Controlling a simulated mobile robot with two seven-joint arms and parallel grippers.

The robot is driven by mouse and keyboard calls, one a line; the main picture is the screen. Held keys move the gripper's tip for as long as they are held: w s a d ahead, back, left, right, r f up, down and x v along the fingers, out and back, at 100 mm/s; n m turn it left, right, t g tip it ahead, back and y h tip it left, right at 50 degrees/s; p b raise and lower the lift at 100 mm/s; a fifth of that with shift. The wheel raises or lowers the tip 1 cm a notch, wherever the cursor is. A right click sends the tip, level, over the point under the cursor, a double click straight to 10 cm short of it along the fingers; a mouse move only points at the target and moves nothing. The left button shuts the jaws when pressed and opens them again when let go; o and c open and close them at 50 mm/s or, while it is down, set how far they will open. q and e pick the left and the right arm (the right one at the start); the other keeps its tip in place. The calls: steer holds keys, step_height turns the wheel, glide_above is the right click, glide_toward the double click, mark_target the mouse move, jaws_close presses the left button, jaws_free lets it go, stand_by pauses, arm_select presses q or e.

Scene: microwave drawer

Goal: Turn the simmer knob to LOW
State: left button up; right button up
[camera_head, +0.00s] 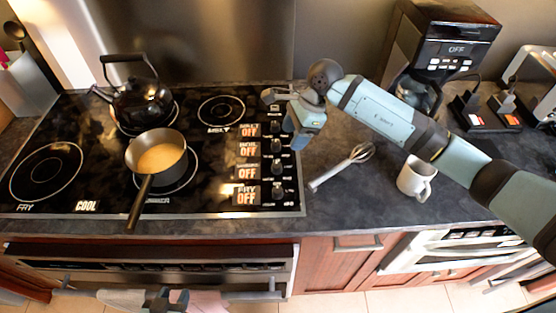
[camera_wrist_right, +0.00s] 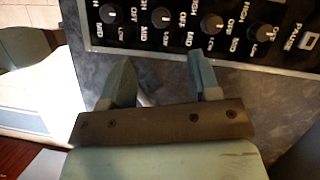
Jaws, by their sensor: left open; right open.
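The simmer knob (camera_head: 277,167) is a small dark knob, third from the back in a column along the cooktop's right edge. The orange display (camera_head: 246,172) beside it reads OFF. In the right wrist view the simmer knob (camera_wrist_right: 160,17) appears second from the left, near OFF and MID markings. My right gripper (camera_head: 284,112) is open and empty, over the cooktop's right edge near the rear knobs. Its spread fingers (camera_wrist_right: 163,72) are below the knob row in the wrist view, apart from the knobs. My left gripper (camera_head: 170,299) is open, low in front of the oven.
A saucepan (camera_head: 160,158) stands on the front burner, its handle pointing forward. A black kettle (camera_head: 140,103) stands behind it. A whisk (camera_head: 342,166) and a white mug (camera_head: 416,178) are on the counter to the right, below my right arm. A coffee machine (camera_head: 440,40) stands behind.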

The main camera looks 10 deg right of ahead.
mark_target(277, 164)
steer(key=p+x, duration=0.1)
steer(key=x, duration=0.9)
steer(key=shift+a+r+p, duration=0.1)
steer(key=shift+p, duration=0.25)
steer(key=shift+a+f, duration=0.2)
steer(key=shift+f, duration=0.4)
steer(key=c, duration=0.9)
